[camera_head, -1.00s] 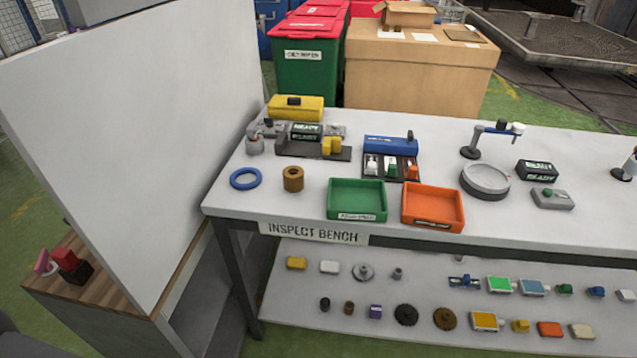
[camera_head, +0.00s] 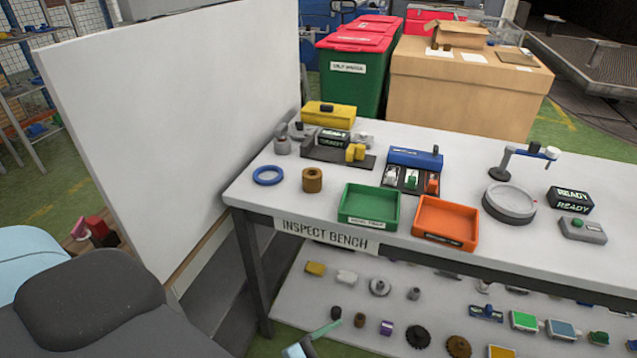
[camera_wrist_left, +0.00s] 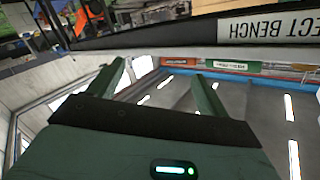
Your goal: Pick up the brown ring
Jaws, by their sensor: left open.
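The brown ring (camera_head: 312,180), a short thick cylinder with a hole in its top, stands on the inspect bench near its left front corner. It is between a flat blue ring (camera_head: 268,175) and a green tray (camera_head: 369,206). My left gripper (camera_wrist_left: 163,78) shows in the left wrist view with its two green fingers spread and nothing between them. In the head view only a slim green part at the bottom edge seems to belong to it, below and in front of the bench. The brown ring cannot be made out in the left wrist view. My right gripper is out of view.
An orange tray (camera_head: 445,222) stands right of the green tray. A yellow-topped device (camera_head: 331,114) and a blue fixture (camera_head: 416,158) stand behind. A tall white panel (camera_head: 180,120) rises at the bench's left. A lower shelf (camera_head: 345,310) holds several small parts.

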